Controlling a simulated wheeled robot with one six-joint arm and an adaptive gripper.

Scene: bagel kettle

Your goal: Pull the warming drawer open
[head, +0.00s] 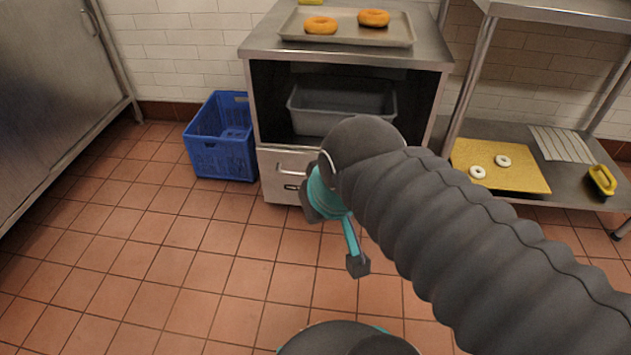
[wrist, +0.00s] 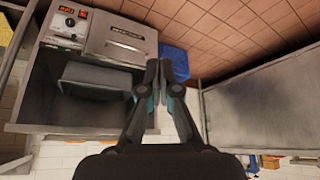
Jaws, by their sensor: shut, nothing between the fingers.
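The warming drawer (head: 283,177) is a pale metal front with a bar handle (head: 292,172), low in the steel cabinet under an open bay. It looks closed, flush with the cabinet front. My arm hides its right side in the head view. In the wrist view, which is upside down, the drawer (wrist: 110,33) and its handle (wrist: 126,47) show left of my gripper (wrist: 158,70). A control panel (wrist: 68,22) with a red display sits beside the drawer. My gripper is shut and empty, its fingertips apart from the handle in the picture.
A grey bin (head: 340,108) stands in the bay. A tray (head: 345,32) with two bagels lies on top. A blue crate (head: 222,140) stands just left of the cabinet. A steel shelf (head: 575,175) with a yellow board stands right. The tiled floor in front is clear.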

